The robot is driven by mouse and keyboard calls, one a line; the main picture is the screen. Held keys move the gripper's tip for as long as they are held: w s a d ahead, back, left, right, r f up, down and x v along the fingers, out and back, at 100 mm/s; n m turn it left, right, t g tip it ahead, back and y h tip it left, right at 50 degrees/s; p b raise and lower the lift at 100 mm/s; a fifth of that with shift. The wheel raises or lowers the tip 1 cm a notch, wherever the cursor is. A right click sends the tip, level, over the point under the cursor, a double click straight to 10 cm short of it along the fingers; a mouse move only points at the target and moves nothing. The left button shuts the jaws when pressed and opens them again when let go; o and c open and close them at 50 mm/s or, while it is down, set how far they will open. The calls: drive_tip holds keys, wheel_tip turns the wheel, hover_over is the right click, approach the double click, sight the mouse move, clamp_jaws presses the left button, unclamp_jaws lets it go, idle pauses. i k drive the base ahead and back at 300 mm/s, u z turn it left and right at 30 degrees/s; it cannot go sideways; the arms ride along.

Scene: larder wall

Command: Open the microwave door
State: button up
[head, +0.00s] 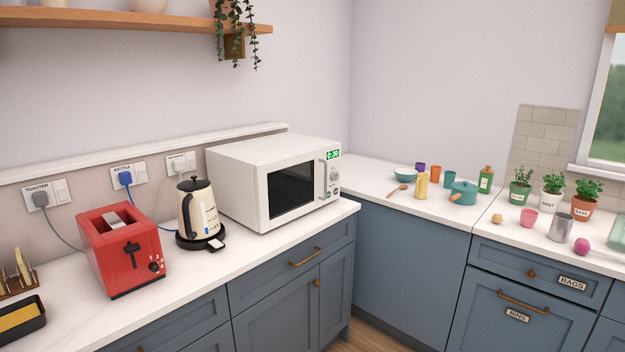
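A white microwave (270,170) stands on the counter in the middle of the head view. Its door (291,190) has a dark window and looks shut. A vertical handle (322,180) is at the door's right side. Beside it on the right is the control panel (334,177) with a green lit display and knobs. My gripper is not in view.
A cream kettle (204,211) and a red toaster (119,248) stand left of the microwave on the white counter (205,275). The counter strip before the microwave is narrow and clear. Cups, a teal pot (463,190) and potted herbs stand to the right.

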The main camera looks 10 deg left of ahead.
sight(288, 188)
drive_tip(key=u, duration=0.55)
drive_tip(key=i, duration=0.5)
drive_tip(key=u, duration=0.65)
drive_tip(key=i, duration=0.65)
drive_tip(key=u, duration=0.3)
